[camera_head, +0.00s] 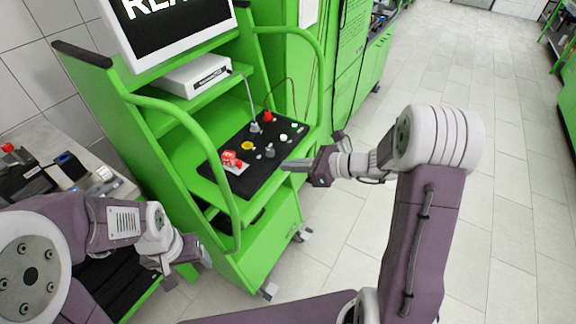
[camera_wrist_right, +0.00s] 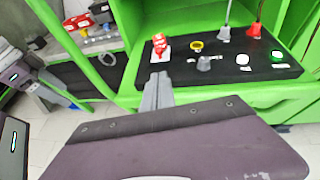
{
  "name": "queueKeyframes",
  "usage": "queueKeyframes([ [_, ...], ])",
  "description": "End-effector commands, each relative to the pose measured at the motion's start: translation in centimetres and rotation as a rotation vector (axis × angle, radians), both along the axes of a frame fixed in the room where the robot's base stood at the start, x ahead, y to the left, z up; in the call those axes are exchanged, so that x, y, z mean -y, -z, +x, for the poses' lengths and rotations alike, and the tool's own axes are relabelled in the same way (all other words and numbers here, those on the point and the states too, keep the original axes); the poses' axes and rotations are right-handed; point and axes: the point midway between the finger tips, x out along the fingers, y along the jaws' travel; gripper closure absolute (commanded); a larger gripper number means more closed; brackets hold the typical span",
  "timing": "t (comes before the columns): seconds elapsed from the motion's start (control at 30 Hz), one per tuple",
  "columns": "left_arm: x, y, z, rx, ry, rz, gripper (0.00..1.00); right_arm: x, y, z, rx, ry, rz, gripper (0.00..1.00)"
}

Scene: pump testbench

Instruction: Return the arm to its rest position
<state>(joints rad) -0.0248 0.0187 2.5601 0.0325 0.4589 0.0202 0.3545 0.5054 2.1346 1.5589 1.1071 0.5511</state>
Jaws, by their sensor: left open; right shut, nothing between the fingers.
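My right arm comes in from the right in the head view. Its gripper (camera_head: 297,165) is at the front edge of the black control panel (camera_head: 245,182) on the green testbench. In the right wrist view the right gripper's fingers (camera_wrist_right: 157,92) are shut with nothing between them, just in front of the panel. My left arm is at the lower left. Its gripper (camera_head: 200,255) is beside the bench's left front, and its fingers are small and partly hidden in the head view.
Green curved handrails (camera_head: 232,215) flank the bench. A side table (camera_head: 125,190) stands left. Open tiled floor (camera_head: 500,200) lies to the right.

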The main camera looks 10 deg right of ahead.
Motion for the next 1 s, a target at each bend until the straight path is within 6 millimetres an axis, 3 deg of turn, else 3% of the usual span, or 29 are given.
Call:
queueKeyframes([
  [0.23, 0.0, 0.0, 0.0, 0.000, 0.000, 0.000, 0.26, -0.1, 0.0, 0.0, 0.000, -0.002, 0.000, 1.00],
  [0.37, 0.0, 0.0, 0.0, 0.000, 0.000, 0.000, 0.26, -3.0, -2.0, -0.5, 0.048, -0.072, -0.016, 1.00],
  [0.4, 0.0, 0.0, 0.0, 0.000, 0.000, 0.000, 0.26, -4.8, -2.9, -1.6, 0.070, -0.127, -0.032, 1.00],
  [0.47, 0.0, 0.0, 0.0, 0.000, 0.000, 0.000, 0.26, -7.2, -2.7, -5.2, 0.078, -0.269, -0.112, 1.00],
  [0.5, 0.0, 0.0, 0.0, 0.000, 0.000, 0.000, 0.26, -8.1, -1.7, -8.1, 0.088, -0.386, -0.202, 1.00],
  [0.57, 0.0, 0.0, 0.0, 0.000, 0.000, 0.000, 0.26, -8.2, 0.4, -12.6, 0.124, -0.583, -0.376, 1.00],
  [0.63, 0.0, 0.0, 0.0, 0.000, 0.000, 0.000, 0.26, -6.2, 3.1, -17.1, 0.199, -0.831, -0.603, 1.00],
  [0.73, 0.0, 0.0, 0.0, 0.000, 0.000, 0.000, 0.26, -1.4, 6.1, -20.7, 0.347, -1.177, -0.904, 1.00],
  [0.8, 0.0, 0.0, 0.0, 0.000, 0.000, 0.000, 0.26, 1.9, 7.3, -21.4, 0.452, -1.390, -1.070, 1.00],
  [0.9, 0.0, 0.0, 0.0, 0.000, 0.000, 0.000, 0.26, 5.3, 8.3, -21.1, 0.577, -1.620, -1.219, 1.00],
  [1.0, 0.0, 0.0, 0.0, 0.000, 0.000, 0.000, 0.26, 6.7, 8.5, -19.9, 0.680, -1.755, -1.305, 1.00],
])
